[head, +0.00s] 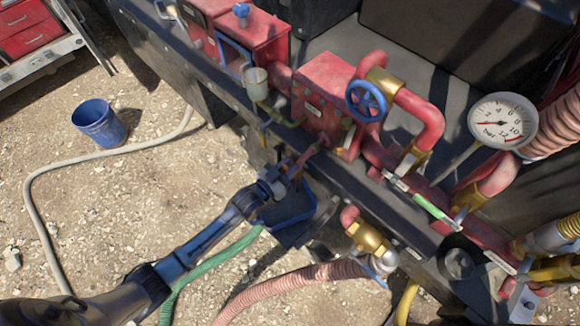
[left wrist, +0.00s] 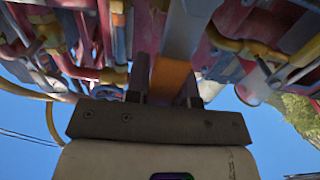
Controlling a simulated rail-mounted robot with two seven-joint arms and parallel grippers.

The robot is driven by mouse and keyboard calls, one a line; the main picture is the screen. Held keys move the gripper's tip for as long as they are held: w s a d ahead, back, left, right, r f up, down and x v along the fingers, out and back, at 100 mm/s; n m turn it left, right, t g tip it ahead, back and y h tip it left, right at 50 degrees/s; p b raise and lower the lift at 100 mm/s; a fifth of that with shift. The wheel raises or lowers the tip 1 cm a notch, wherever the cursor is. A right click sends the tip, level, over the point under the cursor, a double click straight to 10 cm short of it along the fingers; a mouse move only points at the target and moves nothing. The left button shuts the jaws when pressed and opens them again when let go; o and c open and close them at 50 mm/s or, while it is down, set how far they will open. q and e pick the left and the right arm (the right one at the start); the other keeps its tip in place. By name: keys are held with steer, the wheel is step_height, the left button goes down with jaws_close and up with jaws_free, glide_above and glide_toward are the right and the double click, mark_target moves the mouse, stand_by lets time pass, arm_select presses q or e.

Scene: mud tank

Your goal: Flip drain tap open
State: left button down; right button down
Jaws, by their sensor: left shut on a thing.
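My left gripper (head: 284,178) reaches in from the lower left of the head view to the front of the red pump block (head: 322,92). It is shut on what looks like the drain tap's handle, a reddish lever (head: 307,156) running down from the block's lower edge. In the left wrist view, an orange-brown piece (left wrist: 170,82) sits between the fingers, with a grey bar continuing above it. The tap's body is mostly hidden, and I cannot tell how far it is turned. My right gripper is not in view.
A blue tray (head: 290,226) is just below the gripper. A green hose (head: 212,262) and a pink ribbed hose (head: 290,275) run along the ground. A brass fitting (head: 368,240), blue handwheel (head: 366,101) and pressure gauge (head: 502,122) are to the right. A blue bucket (head: 100,124) stands on open gravel at left.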

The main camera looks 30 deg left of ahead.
arm_select(q)
steer(key=c, duration=1)
jaws_free()
steer(key=shift+o, duration=0.2)
steer(key=b+v, duration=0.2)
steer(key=v, duration=1.2)
steer(key=shift+b, duration=0.3)
steer(key=shift+w, duration=0.1)
